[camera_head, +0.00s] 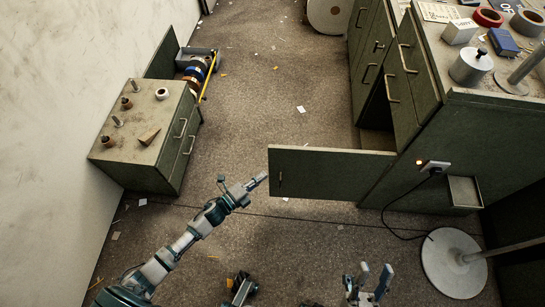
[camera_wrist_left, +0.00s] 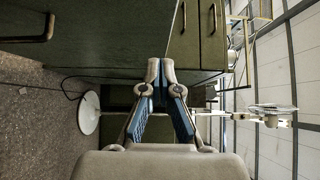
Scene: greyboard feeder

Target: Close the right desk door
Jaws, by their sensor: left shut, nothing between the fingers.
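The right desk door (camera_head: 325,175) is a dark green panel that stands swung open from the desk (camera_head: 425,150), out over the floor to the left. Its small handle shows near its free edge. My left gripper (camera_head: 262,178) is shut and empty, beside the door's free edge; I cannot tell if it touches. In the left wrist view its fingertips (camera_wrist_left: 160,66) meet in front of a dark green panel (camera_wrist_left: 115,35), which looks like the door. My right gripper (camera_head: 374,272) is low in the head view, below the door, with its fingers apart and empty.
A power plug (camera_head: 434,167) with a black cable is on the desk's side. A round stand base (camera_head: 452,262) is at the lower right. A low green cabinet (camera_head: 150,140) stands at the left wall. The littered floor (camera_head: 265,100) between is mostly free.

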